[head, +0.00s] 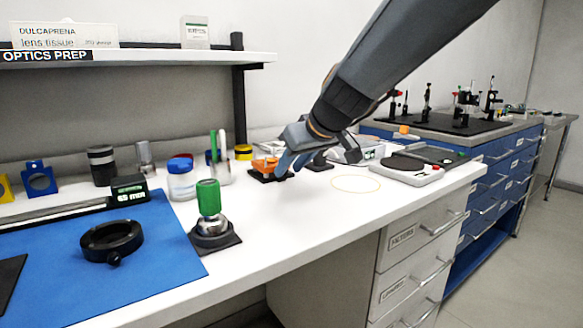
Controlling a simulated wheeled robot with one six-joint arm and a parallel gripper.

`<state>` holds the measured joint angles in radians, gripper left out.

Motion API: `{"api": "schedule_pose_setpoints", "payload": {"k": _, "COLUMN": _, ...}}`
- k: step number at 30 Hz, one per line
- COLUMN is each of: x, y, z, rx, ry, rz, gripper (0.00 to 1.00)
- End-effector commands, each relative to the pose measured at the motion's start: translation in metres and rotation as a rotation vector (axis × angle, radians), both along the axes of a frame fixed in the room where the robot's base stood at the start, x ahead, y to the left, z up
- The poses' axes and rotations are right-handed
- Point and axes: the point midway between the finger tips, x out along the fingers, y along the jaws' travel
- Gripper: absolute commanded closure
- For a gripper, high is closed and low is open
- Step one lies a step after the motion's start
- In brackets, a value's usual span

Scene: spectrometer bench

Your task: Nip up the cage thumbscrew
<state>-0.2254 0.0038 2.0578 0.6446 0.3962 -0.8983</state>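A black ring (112,241) lies flat on the blue mat at the lower left. A small dark knob (113,259) sticks out of its near side and looks like a thumbscrew. I cannot tell whether this is the cage thumbscrew, and no other thumbscrew can be made out clearly. My gripper (286,168) is over the back of the white bench, to the right of the ring and well apart from it. Its fingers point down and left, close to an orange item (266,163) on a dark base. I cannot see whether they are open or touch it.
A green-topped holder (209,200) stands on a dark base between mat and gripper. A blue-lidded jar (181,179) and a cup with upright tools (219,172) stand behind it. The bench front is clear.

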Motion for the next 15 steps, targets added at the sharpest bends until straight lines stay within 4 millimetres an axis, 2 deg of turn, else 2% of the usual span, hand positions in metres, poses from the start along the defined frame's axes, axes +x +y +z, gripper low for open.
{"api": "schedule_pose_setpoints", "payload": {"k": 9, "x": 0.0026, "y": 0.0000, "z": -0.0021, "rx": 0.000, "ry": -0.001, "rz": -0.002, "gripper": 0.68}}
{"api": "schedule_pose_setpoints", "payload": {"k": 11, "x": 0.0026, "y": -0.0002, "z": -0.0021, "rx": -0.001, "ry": 0.000, "rz": -0.002, "gripper": 0.77}}
{"api": "schedule_pose_setpoints", "payload": {"k": 15, "x": 0.0025, "y": -0.0001, "z": -0.0021, "rx": -0.001, "ry": 0.000, "rz": -0.002, "gripper": 1.00}}
